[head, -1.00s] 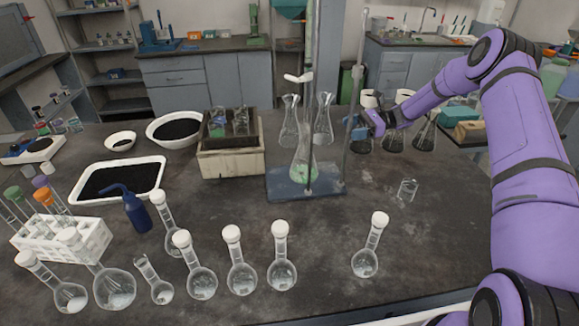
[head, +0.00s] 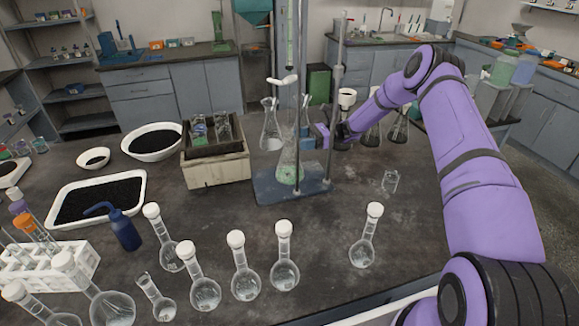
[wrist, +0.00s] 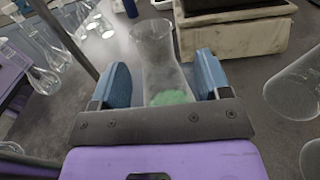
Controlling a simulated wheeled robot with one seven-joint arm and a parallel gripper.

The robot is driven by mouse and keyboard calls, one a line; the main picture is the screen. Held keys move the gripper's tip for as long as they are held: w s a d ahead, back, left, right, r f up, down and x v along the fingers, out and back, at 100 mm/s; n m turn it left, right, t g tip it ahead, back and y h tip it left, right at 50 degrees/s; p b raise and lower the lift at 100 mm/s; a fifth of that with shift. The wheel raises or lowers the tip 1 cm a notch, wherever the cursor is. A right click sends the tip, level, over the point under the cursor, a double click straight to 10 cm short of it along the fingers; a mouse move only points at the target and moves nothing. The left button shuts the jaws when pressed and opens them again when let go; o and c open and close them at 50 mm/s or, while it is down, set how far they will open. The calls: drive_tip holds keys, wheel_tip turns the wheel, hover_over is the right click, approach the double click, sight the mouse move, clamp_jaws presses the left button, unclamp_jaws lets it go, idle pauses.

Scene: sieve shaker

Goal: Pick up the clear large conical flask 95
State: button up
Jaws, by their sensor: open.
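My gripper (wrist: 160,82) is open, its two blue fingers on either side of a clear conical flask with green material in its bottom (wrist: 158,45) in the wrist view. I cannot tell how deep the flask sits between them. In the head view this flask (head: 290,174) stands upright on the blue base of a stand, partly hidden by a rod. My gripper there (head: 308,124) is just behind the stand, partly hidden by its rods. Another clear conical flask (head: 271,130) stands behind the stand to the left. No number is readable.
The stand's blue base (head: 268,190) and upright rods are close to my gripper. A pale box (head: 215,172) is to the left. Round-bottomed flasks (head: 284,272) line the front. A small beaker (head: 390,181) stands right of the stand. The bench front right is mostly clear.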

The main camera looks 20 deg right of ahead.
sight(290, 140)
drive_tip(key=a, duration=0.4)
drive_tip(key=shift+s+a+r, duration=0.1)
drive_tip(key=shift+s+a, duration=0.2)
drive_tip(key=shift+a, duration=0.05)
clamp_jaws()
